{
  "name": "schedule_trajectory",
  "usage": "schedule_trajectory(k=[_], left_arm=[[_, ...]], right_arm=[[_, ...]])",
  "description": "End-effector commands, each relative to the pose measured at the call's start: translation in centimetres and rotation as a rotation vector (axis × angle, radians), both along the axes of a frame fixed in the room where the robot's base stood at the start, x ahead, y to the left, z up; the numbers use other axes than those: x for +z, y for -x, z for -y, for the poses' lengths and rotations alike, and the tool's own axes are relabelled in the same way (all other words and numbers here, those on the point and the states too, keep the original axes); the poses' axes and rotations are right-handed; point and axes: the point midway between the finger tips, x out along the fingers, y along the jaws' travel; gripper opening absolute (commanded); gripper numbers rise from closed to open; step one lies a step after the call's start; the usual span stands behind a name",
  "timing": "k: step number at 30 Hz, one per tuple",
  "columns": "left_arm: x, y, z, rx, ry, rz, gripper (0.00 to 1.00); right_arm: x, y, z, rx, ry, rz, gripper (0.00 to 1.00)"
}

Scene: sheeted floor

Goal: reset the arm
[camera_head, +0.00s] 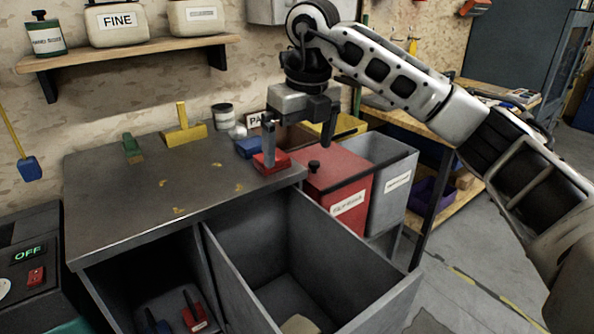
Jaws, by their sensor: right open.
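My right arm (400,80) reaches in from the right side of the head view. My right gripper (299,130) points down, open and empty, above the right end of the grey worktop (130,205). A red block-shaped tool with an upright grey handle (270,162) stands on the worktop near its right edge, just below and left of the gripper. I cannot tell whether a finger touches its handle. My left gripper is out of view.
Blue (248,148), yellow (184,133) and green (132,149) tools stand along the worktop's back. Open grey bins (300,250) lie in front. A lidded red bin (337,185) and grey bin (388,185) stand right. A shelf (130,52) is on the wall.

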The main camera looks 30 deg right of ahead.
Motion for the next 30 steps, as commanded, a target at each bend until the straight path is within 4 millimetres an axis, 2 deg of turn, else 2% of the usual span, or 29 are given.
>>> schedule_trajectory(k=[3, 7, 23, 26, 30], left_arm=[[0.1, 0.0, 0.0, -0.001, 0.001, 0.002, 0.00], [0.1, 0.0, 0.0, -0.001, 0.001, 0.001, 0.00], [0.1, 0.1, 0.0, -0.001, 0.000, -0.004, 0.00], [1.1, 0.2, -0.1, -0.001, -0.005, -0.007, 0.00], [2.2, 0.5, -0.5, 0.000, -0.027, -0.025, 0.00]], right_arm=[[1.9, 0.2, 0.0, -0.001, -0.001, 0.004, 1.00], [3.0, 0.4, 0.1, -0.001, 0.000, 0.001, 1.00], [3.4, 0.5, 0.1, 0.000, 0.000, 0.001, 1.00], [4.7, 0.5, 0.1, 0.000, 0.000, 0.001, 1.00], [7.5, 0.5, 0.1, 0.000, 0.000, 0.001, 1.00]])
